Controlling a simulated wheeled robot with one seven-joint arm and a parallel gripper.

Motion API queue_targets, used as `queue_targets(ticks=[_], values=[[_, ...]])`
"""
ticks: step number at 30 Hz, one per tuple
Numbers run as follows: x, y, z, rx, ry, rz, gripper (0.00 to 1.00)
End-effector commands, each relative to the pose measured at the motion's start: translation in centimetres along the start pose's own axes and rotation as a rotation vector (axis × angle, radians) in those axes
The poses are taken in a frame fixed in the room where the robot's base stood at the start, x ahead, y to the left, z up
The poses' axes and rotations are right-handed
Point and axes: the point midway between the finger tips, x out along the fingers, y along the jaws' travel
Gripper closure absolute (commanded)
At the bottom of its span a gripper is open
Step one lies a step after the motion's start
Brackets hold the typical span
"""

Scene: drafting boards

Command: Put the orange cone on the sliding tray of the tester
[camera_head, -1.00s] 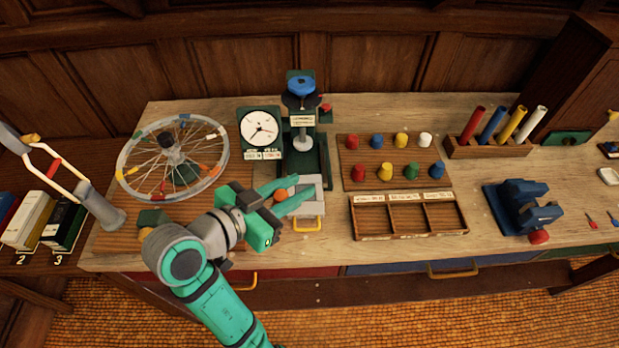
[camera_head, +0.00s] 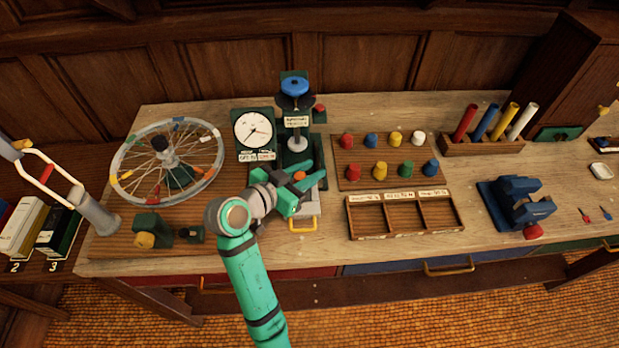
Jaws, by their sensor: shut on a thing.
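The tester (camera_head: 296,110) stands at the back of the bench, with a blue knob on top and a round plunger below. Its pale sliding tray (camera_head: 309,207) sticks out at the front with a yellow handle (camera_head: 302,226). My gripper (camera_head: 302,177) is shut on the orange cone (camera_head: 299,176), of which only a small orange top shows between the green fingers. The gripper and cone are over the tray, in front of the plunger. The fingers hide part of the tray, and I cannot tell whether the cone touches it.
A dial gauge (camera_head: 252,130) stands left of the tester, and a spoked wheel (camera_head: 167,160) further left. A peg board (camera_head: 380,178) with several coloured pegs and an empty wooden divided box (camera_head: 362,222) lie to the right. A blue vise (camera_head: 515,205) stands further right.

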Motion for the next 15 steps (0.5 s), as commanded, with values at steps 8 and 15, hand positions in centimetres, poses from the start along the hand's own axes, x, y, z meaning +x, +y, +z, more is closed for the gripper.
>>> queue_targets(ticks=[8, 15], values=[[0.9, 0.0, 2.8, -0.001, 0.001, 0.000, 0.96], [1.1, 0.1, 2.8, 0.000, 0.001, 0.002, 0.96]])
